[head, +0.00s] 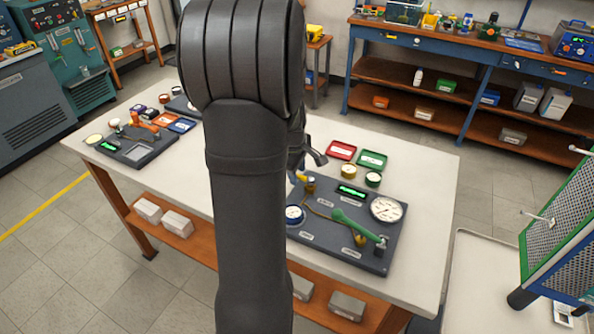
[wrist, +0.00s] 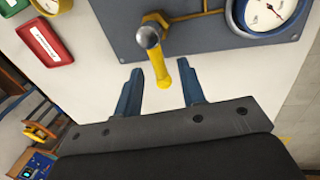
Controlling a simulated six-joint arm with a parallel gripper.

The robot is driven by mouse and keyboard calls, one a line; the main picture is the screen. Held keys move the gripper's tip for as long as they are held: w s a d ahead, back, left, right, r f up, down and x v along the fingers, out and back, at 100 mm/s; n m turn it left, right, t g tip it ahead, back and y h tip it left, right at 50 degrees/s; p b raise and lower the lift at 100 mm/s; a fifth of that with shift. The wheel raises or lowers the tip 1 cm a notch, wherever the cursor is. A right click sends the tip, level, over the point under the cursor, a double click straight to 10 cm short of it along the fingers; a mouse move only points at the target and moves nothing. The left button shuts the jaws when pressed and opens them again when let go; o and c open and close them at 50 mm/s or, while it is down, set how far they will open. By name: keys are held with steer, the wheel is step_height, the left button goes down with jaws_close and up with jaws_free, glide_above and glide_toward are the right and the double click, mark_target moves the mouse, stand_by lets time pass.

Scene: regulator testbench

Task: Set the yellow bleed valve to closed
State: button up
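The yellow bleed valve shows in the wrist view as a yellow lever (wrist: 159,72) below a round metal cap (wrist: 148,37), at the edge of a grey panel (wrist: 205,42). Its tip reaches past the panel edge in the picture. My gripper (wrist: 161,71) is open, with one blue finger on each side of the lever and visible gaps; neither finger appears to touch it. In the head view, my arm hides most of the valve; a little yellow (head: 301,177) shows beside it. Part of my gripper shows there too, its fingertips unclear.
The panel also carries a green lever (head: 352,224), a white dial (head: 386,209), a blue-rimmed dial (head: 294,214) and a lit green display (head: 352,191). Red (head: 341,150) and green (head: 372,159) trays lie behind it. Another panel (head: 135,150) sits at the table's left.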

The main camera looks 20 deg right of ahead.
steer(key=shift+c, duration=0.5)
jaws_close()
steer(key=shift+w+m, duration=0.1)
steer(key=shift+m, duration=0.2)
steer(key=m, duration=0.2)
steer(key=shift+w+d+m+g, duration=0.3)
steer(key=shift+w+d, duration=0.05)
steer(key=shift+d, duration=0.05)
steer(key=m, duration=0.1)
steer(key=d+m, duration=0.1)
steer(key=m, duration=0.2)
steer(key=shift+w+d+m+g+h, duration=0.25)
steer(key=shift+w+m+g+h, duration=0.05)
steer(key=shift+w+g, duration=0.1)
steer(key=m, duration=0.1)
steer(key=d+m, duration=0.1)
steer(key=m, duration=0.2)
steer(key=shift+d+m+g, duration=0.3)
steer(key=shift+d+g, duration=0.05)
steer(key=shift+g, duration=0.05)
steer(key=m, duration=0.1)
steer(key=d+m, duration=0.1)
steer(key=m, duration=0.1)
steer(key=s+m+g, duration=0.1)
steer(key=m, duration=0.1)
steer(key=shift+d, duration=0.35)
steer(key=shift+m, duration=0.4)
